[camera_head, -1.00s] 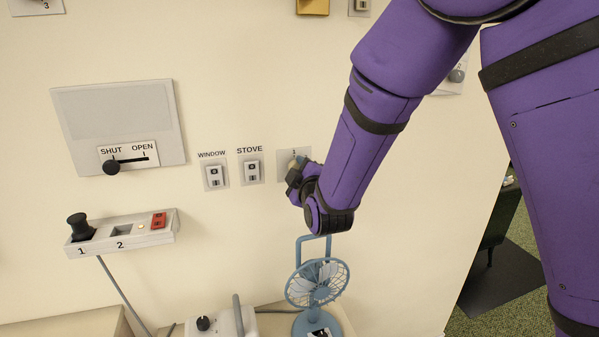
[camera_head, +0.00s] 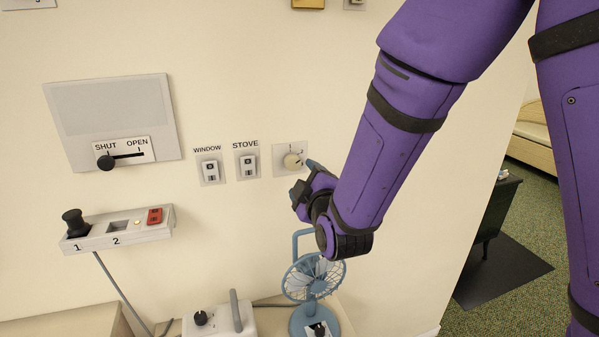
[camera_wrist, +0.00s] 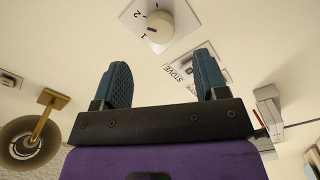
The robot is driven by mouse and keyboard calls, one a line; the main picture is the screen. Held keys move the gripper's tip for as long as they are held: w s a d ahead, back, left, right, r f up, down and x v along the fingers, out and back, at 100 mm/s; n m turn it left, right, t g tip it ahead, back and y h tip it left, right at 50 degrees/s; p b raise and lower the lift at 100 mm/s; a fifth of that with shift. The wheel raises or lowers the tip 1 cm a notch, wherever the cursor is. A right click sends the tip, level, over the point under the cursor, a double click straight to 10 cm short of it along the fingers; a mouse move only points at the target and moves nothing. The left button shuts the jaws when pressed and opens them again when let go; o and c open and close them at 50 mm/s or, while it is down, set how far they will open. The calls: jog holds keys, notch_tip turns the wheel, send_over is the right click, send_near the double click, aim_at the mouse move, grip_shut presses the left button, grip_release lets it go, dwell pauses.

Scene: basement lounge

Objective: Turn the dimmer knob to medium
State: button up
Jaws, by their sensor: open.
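A round cream knob (camera_head: 293,161) sits on a small pale wall plate (camera_head: 280,167), right of the STOVE switch. It also shows in the wrist view (camera_wrist: 159,27), with the marks 1 and 2 beside it. No word label on it is readable. My gripper (camera_head: 304,179) is just right of and below the knob in the head view, apart from it. In the wrist view my gripper (camera_wrist: 162,64) has its two blue fingers spread and nothing between them; the knob lies beyond the fingertips.
WINDOW (camera_head: 210,170) and STOVE (camera_head: 248,165) switches are left of the knob. A SHUT/OPEN slider panel (camera_head: 115,122) and a control strip (camera_head: 117,230) are further left. A blue fan (camera_head: 313,277) and a white box with a black knob (camera_head: 219,321) stand below my gripper.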

jog(key=shift+v, duration=1.5)
jog(key=s+d+r+m+g+h, duration=0.1)
jog(key=s+d+r+m+g, duration=0.2)
jog(key=d, duration=0.4)
jog(key=s+d+r+m+g+h, duration=0.1)
jog(key=d+r+m+g, duration=0.2)
jog(key=d+r+m, duration=0.3)
jog(key=s+d+r+m+g+h, duration=0.1)
jog(key=s+d+m+g, duration=0.2)
jog(key=s+d, duration=0.3)
jog(key=s+d+r+m+g+h, duration=0.1)
jog(key=s+d+m+g+h, duration=0.1)
jog(key=s+d, duration=0.5)
jog(key=s+m+g, duration=0.1)
jog(key=s, duration=0.5)
jog(key=shift+s+r, duration=0.35)
jog(key=shift+r, duration=0.05)
